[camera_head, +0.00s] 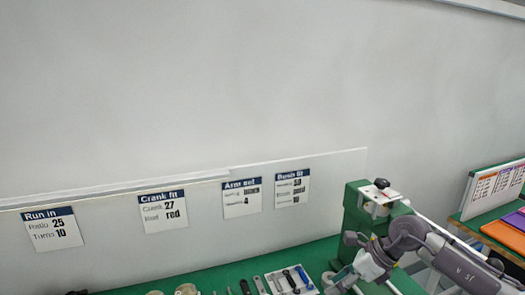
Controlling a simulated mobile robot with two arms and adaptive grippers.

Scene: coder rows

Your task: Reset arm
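My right arm reaches in from the lower right, in front of a green block-shaped fixture (352,215) with a white top piece and a dark knob. My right gripper (335,283) is low in the view, by the front of the fixture over the green bench. Its fingers are small and partly cut off by the bottom edge, so I cannot tell whether they are open or shut, or whether they touch anything. My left gripper is not clearly in view. A small dark shape at the bottom left edge is too cut off to name.
Small tools lie on the green bench (240,270), some on a white sheet (291,280). Round beige parts (186,290) are at the bottom edge. Cards, including "Arm set" (242,198), hang on the white back panel. Orange and purple trays (505,233) stand at the right.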

